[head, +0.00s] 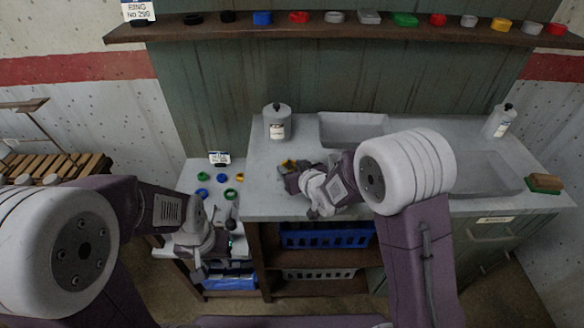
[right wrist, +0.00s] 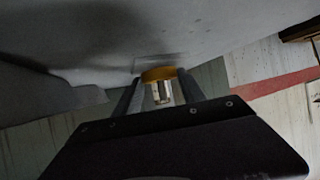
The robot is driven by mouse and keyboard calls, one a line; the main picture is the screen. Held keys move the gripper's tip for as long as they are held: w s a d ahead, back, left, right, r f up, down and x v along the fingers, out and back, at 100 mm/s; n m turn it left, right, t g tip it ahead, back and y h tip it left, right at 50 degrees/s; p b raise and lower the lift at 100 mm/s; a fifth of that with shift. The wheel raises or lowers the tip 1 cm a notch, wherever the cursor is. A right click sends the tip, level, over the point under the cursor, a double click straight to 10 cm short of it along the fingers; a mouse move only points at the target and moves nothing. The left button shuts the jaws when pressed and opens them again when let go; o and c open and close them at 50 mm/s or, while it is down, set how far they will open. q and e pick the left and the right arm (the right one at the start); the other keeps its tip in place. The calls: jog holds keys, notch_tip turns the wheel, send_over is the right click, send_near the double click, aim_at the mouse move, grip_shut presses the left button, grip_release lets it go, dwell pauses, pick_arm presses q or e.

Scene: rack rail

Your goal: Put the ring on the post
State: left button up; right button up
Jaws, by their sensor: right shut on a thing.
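My right gripper (head: 290,171) is low over the left part of the grey counter. In the right wrist view its fingers (right wrist: 161,92) are shut on a yellow ring (right wrist: 158,73). The yellow also shows at the gripper in the head view (head: 287,162). A short shiny metal piece (right wrist: 162,93) shows between the fingers, against the ring; I cannot tell whether it is the post. No post is clear in the head view. My left gripper (head: 229,224) is low at the front of the small side table; its jaws are too small and dark to read.
Several coloured rings, including a green ring (head: 232,194) and a blue ring (head: 202,193), lie on the side table (head: 200,212) beside a label card (head: 219,157). A dispenser (head: 277,124) stands behind my right gripper. A sink (head: 350,130) is to its right. More rings line the shelf (head: 330,32).

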jog(key=shift+f, duration=0.2)
jog(key=o, duration=1.1)
